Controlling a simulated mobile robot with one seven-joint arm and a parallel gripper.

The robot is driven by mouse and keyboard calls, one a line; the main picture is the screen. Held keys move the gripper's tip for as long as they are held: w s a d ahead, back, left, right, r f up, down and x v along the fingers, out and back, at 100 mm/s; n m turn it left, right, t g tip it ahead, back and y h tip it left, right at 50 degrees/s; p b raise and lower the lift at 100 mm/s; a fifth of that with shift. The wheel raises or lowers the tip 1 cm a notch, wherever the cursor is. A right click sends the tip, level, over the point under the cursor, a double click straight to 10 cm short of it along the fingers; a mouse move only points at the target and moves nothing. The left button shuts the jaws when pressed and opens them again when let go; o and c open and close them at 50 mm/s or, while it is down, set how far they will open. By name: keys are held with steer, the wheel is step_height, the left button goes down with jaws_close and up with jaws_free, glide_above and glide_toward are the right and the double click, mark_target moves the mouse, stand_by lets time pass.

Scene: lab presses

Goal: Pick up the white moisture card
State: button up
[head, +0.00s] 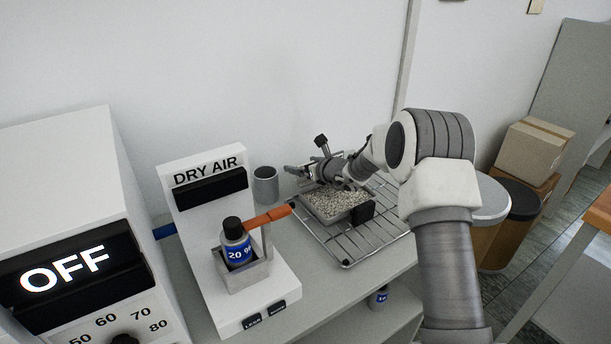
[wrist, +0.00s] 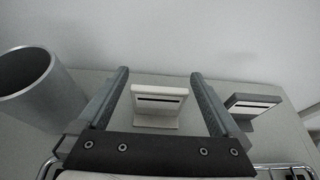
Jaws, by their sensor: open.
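A small white piece with a dark slot-like strip, which looks like the white moisture card (wrist: 160,97), stands upright on the grey bench in the wrist view. My gripper (wrist: 159,75) is open, with one finger on each side of it in the picture and a visible gap on both sides. I cannot tell how far apart in depth they are. In the head view my gripper (head: 297,172) is at the back of the bench, beyond the bead tray, and the card cannot be made out there.
A grey cup (wrist: 28,92) stands left of my gripper, also in the head view (head: 265,187). A similar dark grey piece (wrist: 252,105) stands to the right. A tray of pale beads (head: 335,204) sits on a wire rack (head: 345,250). The DRY AIR unit (head: 190,215) is at left.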

steer(key=shift+x, duration=0.85)
steer(key=shift+r, duration=0.1)
steer(key=c, duration=1.3)
steer(key=shift+o, duration=0.2)
